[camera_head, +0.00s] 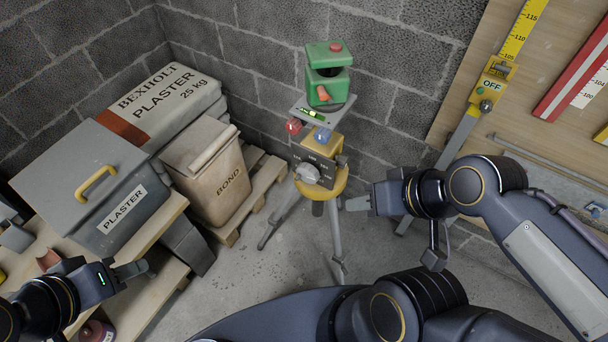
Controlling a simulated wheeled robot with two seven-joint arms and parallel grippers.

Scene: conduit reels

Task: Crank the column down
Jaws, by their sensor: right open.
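A tripod with a yellow column housing (325,160) stands in the middle against the block wall. A dark plate with numbers is on its front, with a pale grey crank or knob (307,173) at its lower left. A green instrument (328,78) sits on the grey head plate (322,112) at the top. My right gripper (358,204) is open, just right of and below the yellow housing, apart from the crank and empty as far as I see. My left gripper (138,269) is at the lower left near the bench, far from the tripod; its jaw gap is unclear.
A grey plaster box (92,178), a plaster bag (160,98) and a beige Bond bin (212,165) stand at left, partly on pallets (250,200). The floor around the tripod is mostly clear.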

